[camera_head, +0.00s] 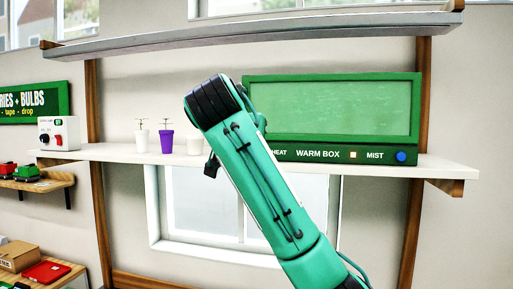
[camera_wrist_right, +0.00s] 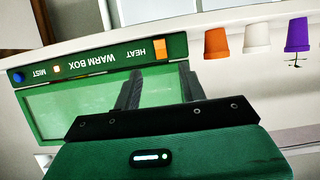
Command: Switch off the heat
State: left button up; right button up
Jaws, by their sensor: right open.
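The green warm box (camera_head: 333,107) stands on the white shelf, its front strip lettered HEAT, WARM BOX and MIST. In the head view my right arm hides the strip's left end. The right wrist view shows the warm box (camera_wrist_right: 95,62) upside down, with an orange heat switch (camera_wrist_right: 159,49) beside the word HEAT. A round blue mist knob (camera_head: 401,156) sits at the strip's other end. My right gripper (camera_wrist_right: 155,74) is open and empty, its fingers in front of the box near the heat switch. I cannot tell whether they touch it. My left gripper is not in view.
White and purple pots (camera_head: 166,143) stand left of the box on the shelf (camera_head: 110,152); an orange pot (camera_wrist_right: 217,43) is closest to it. A white control box (camera_head: 59,133) with red and black knobs is further left. Another shelf (camera_head: 250,36) runs above.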

jog(key=p+x, duration=0.5)
jog(key=x, duration=0.5)
